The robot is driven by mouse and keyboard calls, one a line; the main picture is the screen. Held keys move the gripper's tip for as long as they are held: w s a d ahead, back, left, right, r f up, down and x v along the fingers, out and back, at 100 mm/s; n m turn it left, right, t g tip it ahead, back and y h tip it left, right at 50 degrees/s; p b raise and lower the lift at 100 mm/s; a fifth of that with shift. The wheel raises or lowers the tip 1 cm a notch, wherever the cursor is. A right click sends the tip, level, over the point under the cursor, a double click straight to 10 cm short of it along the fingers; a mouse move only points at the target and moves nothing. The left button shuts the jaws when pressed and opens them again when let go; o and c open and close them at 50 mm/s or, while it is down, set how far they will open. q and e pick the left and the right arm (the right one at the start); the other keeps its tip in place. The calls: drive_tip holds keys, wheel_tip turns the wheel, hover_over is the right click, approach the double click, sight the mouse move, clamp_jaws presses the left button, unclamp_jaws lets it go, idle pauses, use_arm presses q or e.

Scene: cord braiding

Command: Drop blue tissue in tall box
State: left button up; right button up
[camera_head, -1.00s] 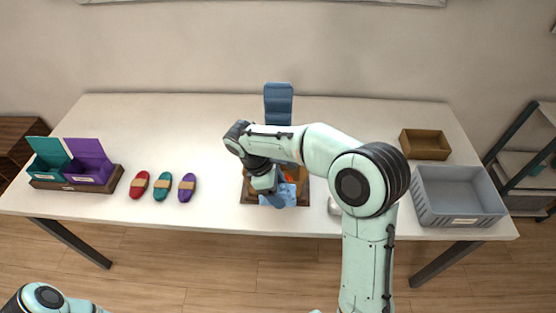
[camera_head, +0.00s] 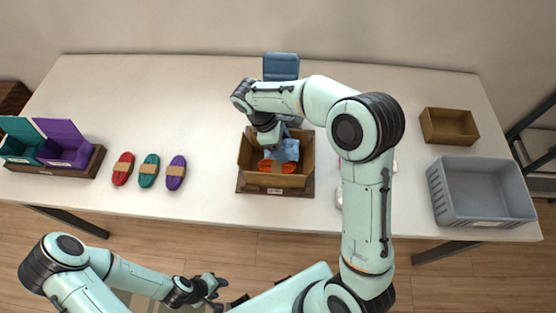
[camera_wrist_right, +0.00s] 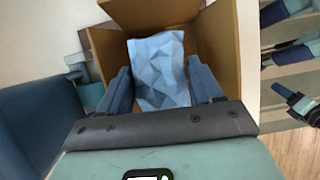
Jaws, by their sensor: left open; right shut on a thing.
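The blue tissue (camera_head: 287,150) is a crumpled, faceted light-blue piece; it also shows between the fingers in the right wrist view (camera_wrist_right: 158,72). My right gripper (camera_wrist_right: 160,90) is shut on it. In the head view this gripper (camera_head: 279,143) is over the open brown box (camera_head: 251,178), with the tissue at its back right. Whether the tissue touches the box cannot be told. An orange bundle (camera_head: 277,166) lies inside the box. My left gripper (camera_head: 218,287) is open and empty, low in front of the table.
A blue object (camera_head: 281,66) stands behind the brown box. Red (camera_head: 123,169), teal (camera_head: 149,171) and purple (camera_head: 175,173) bundles lie left. Teal and purple bins (camera_head: 64,143) stand far left. A grey crate (camera_head: 480,192) and small brown box (camera_head: 449,125) stand right.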

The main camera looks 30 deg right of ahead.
drive_tip(key=shift+f+b, duration=1.35)
drive_tip(key=shift+f, duration=1.35)
use_arm(q)
drive_tip(key=s+f, duration=0.1)
drive_tip(key=f, duration=0.1)
drive_tip(key=s+f, duration=0.1)
drive_tip(key=shift+s+f, duration=0.4)
use_arm(e)
drive_tip(key=o, duration=1.1)
drive_tip(key=shift+r, duration=0.1)
use_arm(q)
drive_tip(key=w+r+p, duration=0.2)
drive_tip(key=r, duration=0.1)
drive_tip(key=shift+w, duration=0.1)
use_arm(e)
drive_tip(key=v, duration=1.3)
drive_tip(key=shift+a+r, duration=0.1)
drive_tip(key=shift+r, duration=0.05)
drive_tip(key=shift+s, duration=0.1)
